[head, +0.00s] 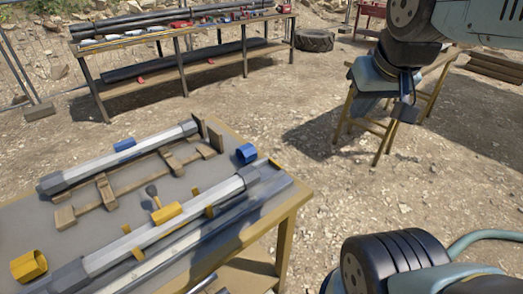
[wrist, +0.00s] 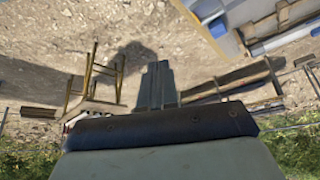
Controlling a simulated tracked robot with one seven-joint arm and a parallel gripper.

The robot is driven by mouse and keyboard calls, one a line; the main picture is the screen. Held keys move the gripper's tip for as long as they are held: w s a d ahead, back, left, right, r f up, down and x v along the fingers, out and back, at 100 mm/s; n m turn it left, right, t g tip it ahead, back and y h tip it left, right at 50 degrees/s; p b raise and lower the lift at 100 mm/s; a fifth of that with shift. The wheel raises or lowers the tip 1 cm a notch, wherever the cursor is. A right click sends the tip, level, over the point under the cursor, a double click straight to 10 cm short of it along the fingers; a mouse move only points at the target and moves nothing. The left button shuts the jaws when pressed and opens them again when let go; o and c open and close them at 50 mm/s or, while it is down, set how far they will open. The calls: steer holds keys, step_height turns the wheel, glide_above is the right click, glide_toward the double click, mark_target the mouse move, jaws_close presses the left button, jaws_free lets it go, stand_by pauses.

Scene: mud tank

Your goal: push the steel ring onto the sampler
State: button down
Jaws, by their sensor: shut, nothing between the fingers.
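Two long pale tubes with dark grey ends, sampler-like, lie on the near table in the head view. The rear tube (head: 128,157) rests in a wooden cradle. I cannot tell which is the sampler. No separate steel ring can be made out with certainty; the dark grey end pieces (head: 245,174) could be collars. My gripper (wrist: 157,68) shows in the wrist view with its fingers together and empty. In the head view my wrist hangs at upper right, well apart from the table.
A dark-headed tool (head: 152,194) stands between the tubes. A trestle (head: 383,135) stands near my wrist. A long bench (head: 125,96) is behind. Gravel between is clear.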

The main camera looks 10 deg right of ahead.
steer(key=w+a+f+m+g+y, duration=0.2)
steer(key=w+f+m+g, duration=0.15)
steer(key=w, duration=0.25)
steer(key=w+a+f+m+g+y, duration=0.2)
steer(key=w+f+m+g, duration=0.15)
steer(key=w, duration=0.35)
steer(key=m+g+y, duration=0.4)
glide_toward(254, 169)
steer(key=w+d+r, duration=0.2)
steer(key=w+d, duration=0.2)
steer(key=d, duration=0.2)
steer(key=x, duration=0.9)
steer(key=shift+d+f, duration=0.1)
steer(key=shift+f, duration=0.4)
steer(key=s+a, duration=0.1)
steer(key=a, duration=0.1)
steer(key=shift+s+a, duration=0.3)
steer(key=shift+s, duration=0.05)
steer(key=shift+s+a+f, duration=0.1)
steer(key=shift+s+a, duration=0.15)
steer(key=shift+a, duration=0.2)
steer(key=shift+a, duration=0.1)
steer(key=shift+s+a, duration=0.7)
steer(key=shift+a, duration=0.2)
